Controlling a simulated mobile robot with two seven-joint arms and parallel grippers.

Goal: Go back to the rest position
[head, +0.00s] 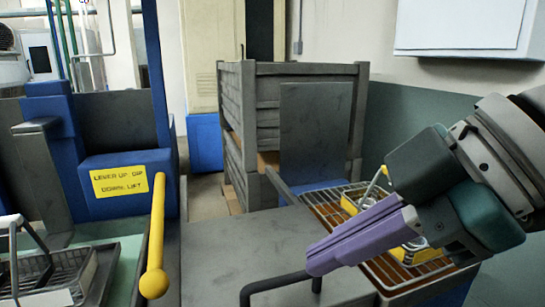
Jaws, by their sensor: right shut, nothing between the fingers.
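My right gripper (316,263) comes in from the right edge. Its purple fingers are shut together with nothing between them. They point down and to the left, above the front left part of a wire basket (318,205) and hide some of it. My left gripper is not in view.
A yellow lever (157,230) with a ball end stands by a blue machine (120,200) with a yellow sign (120,181). Another wire basket (85,275) is at lower left. A black bar handle (275,284) is at the bottom. Grey crates (295,110) stand behind. The grey top (235,245) between is clear.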

